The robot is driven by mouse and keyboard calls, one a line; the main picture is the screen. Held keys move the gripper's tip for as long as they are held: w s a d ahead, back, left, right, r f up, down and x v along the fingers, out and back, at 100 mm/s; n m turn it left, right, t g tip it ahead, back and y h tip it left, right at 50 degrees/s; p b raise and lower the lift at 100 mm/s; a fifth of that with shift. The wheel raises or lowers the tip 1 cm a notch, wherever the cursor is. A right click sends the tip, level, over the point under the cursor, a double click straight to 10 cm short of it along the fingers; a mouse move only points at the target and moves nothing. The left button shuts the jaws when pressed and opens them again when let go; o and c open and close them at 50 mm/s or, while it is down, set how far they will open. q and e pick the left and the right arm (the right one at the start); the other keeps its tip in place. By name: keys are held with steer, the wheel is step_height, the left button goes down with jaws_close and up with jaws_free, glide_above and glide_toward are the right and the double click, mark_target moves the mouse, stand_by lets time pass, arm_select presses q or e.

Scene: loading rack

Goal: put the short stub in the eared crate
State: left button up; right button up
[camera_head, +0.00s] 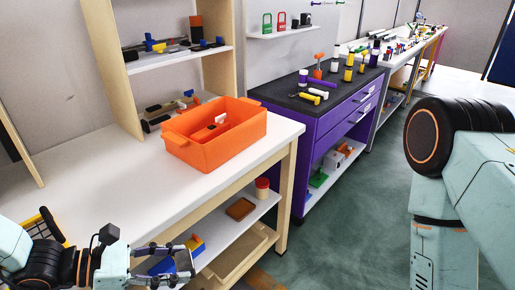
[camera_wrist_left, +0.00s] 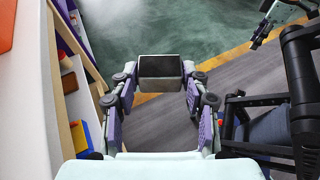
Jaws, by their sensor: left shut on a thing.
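The eared crate (camera_head: 190,157) is orange and open-topped, with a lug on its end, and stands on the white bench top in the head view. Small orange and pale items lie inside it. My left gripper (camera_head: 190,262) is low at the bench's front side, nearer me than the crate and apart from it. In the left wrist view its fingers (camera_wrist_left: 160,85) are shut on a short stub (camera_wrist_left: 160,67), a pale-edged block with a dark square face. What seems to be my right gripper (camera_wrist_left: 262,32) shows small at that view's top right; its jaws are unclear.
A wooden shelf unit (camera_head: 215,85) with tools stands behind the crate. A lower shelf (camera_head: 222,240) under the bench holds a red-lidded jar (camera_head: 262,188) and a brown block (camera_head: 240,208). A purple cabinet (camera_head: 315,140) stands beyond. White bench top is bare left of the crate.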

arm_select(q)
steer(key=w+n+t+b, duration=0.1)
steer(key=b, duration=0.1)
steer(key=w+a+f+n+t+y+b, duration=0.1)
steer(key=b, duration=0.1)
steer(key=w+f+t+b, duration=0.1)
steer(key=b, duration=0.1)
steer(key=shift+w+a+n+y, duration=0.15)
steer(key=shift+a+n+y, duration=0.05)
steer(key=shift+n+y, duration=0.2)
steer(key=shift+r, duration=0.1)
